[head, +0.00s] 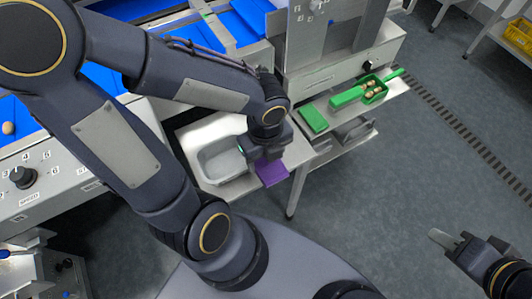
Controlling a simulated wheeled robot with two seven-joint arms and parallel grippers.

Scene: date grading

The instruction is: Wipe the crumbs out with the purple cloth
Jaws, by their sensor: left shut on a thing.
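The purple cloth (272,174) shows below my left gripper (266,158), which is shut on it. The cloth is beside the right side of a grey tub (213,177), over the front part of a metal table. The gripper hides part of the cloth, and I cannot tell whether the cloth touches the tabletop. The tub looks empty from here, and no crumbs can be made out. My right gripper (450,241) is at the lower right, over the floor and away from the table. Its jaw opening is unclear.
A machine with blue belts (243,22) stands behind. Floor at the right is clear, with a drain strip (447,115).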

